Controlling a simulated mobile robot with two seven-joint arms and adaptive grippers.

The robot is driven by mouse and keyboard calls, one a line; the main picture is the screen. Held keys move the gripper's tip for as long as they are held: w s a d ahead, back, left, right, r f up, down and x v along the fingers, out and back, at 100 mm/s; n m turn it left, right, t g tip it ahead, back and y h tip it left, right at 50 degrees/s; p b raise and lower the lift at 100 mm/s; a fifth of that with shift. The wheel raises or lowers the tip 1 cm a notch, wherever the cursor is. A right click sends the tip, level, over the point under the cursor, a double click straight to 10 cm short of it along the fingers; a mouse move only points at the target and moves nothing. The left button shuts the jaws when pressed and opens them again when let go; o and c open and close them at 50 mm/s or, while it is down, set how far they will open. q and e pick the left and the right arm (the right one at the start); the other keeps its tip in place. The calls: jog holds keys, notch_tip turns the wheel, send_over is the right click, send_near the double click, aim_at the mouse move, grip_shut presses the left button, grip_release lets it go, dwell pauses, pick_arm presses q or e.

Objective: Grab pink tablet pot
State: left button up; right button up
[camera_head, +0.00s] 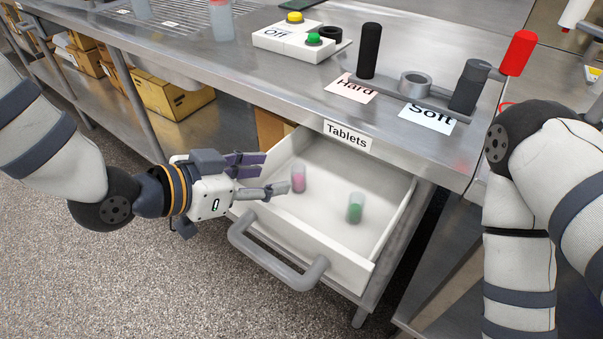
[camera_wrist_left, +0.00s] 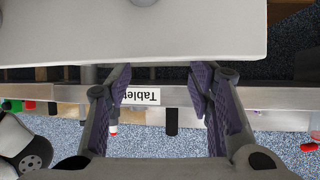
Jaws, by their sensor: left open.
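The pink tablet pot (camera_head: 298,178), a small clear pot with pink contents, stands upright in the open white drawer (camera_head: 325,240). A similar pot with green contents (camera_head: 355,207) stands to its right, nearer the drawer front. My left gripper (camera_head: 273,174) reaches in over the left side of the drawer. It is open, with its fingertips pointing toward the pink pot and just left of it; I cannot tell whether they touch. In the left wrist view, the open fingers (camera_wrist_left: 160,95) have nothing visible between them but background. Neither pot shows there. My right gripper is not in view.
The drawer's grey handle (camera_head: 275,255) sticks out at the front. The steel counter (camera_head: 270,75) overhangs the drawer's back, with a "Tablets" label (camera_head: 347,136). On it are a button box (camera_head: 290,38), a black post (camera_head: 369,50) and a red handle (camera_head: 518,52).

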aim_at(297, 169)
pick_arm(q)
jog(key=x, duration=0.6)
jog(key=shift+w+d+b, duration=0.2)
jog(key=shift+w+b, duration=0.2)
jog(key=shift+w, duration=0.05)
jog(key=shift+r, duration=0.1)
grip_shut()
